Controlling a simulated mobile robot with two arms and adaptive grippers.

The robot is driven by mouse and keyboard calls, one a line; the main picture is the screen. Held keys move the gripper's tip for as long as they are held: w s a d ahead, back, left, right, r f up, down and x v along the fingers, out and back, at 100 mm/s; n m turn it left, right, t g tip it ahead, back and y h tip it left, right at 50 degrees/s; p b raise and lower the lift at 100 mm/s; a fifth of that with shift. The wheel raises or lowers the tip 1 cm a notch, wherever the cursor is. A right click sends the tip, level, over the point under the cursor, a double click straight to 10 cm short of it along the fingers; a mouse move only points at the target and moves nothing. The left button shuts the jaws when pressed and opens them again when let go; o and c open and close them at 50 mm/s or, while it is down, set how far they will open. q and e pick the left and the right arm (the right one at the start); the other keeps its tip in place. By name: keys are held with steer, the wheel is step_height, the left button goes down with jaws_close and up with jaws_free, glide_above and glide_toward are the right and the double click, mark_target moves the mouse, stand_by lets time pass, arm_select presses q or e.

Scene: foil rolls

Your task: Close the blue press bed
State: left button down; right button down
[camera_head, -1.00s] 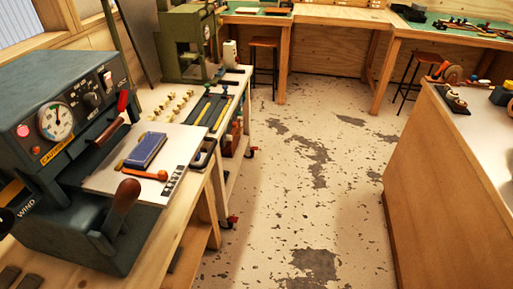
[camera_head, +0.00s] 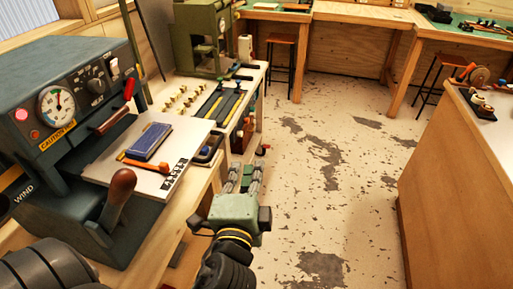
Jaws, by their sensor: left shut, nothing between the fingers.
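The blue press (camera_head: 60,110) stands on the wooden bench at the left, with a round gauge and a red-handled lever on its front. Its flat, pale bed (camera_head: 183,146) sticks out of the press to the right. On the bed lie a blue block (camera_head: 149,141) and an orange-handled tool (camera_head: 143,163). A brown-knobbed lever (camera_head: 121,187) stands in front of the bed. My right gripper is not in view.
A cart (camera_head: 256,78) with small brass pieces and long dark tools stands just behind the bed. A green machine (camera_head: 205,40) is beyond it. A wooden cabinet (camera_head: 450,200) stands at the right. The worn floor (camera_head: 325,150) between is clear.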

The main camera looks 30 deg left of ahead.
mark_target(189, 132)
arm_select(q)
steer(key=w+a+f+p, duration=0.1)
steer(key=w+a+p, duration=0.3)
steer(key=w+a, duration=0.3)
steer(key=shift+x, duration=0.85)
steer(key=s+a, duration=0.1)
steer(key=a, duration=0.3)
steer(key=s+a+p, duration=0.1)
steer(key=a, duration=0.4)
steer(key=s+a+p, duration=0.1)
steer(key=a, duration=0.3)
steer(key=shift+s+a, duration=0.15)
steer(key=shift+a, duration=0.05)
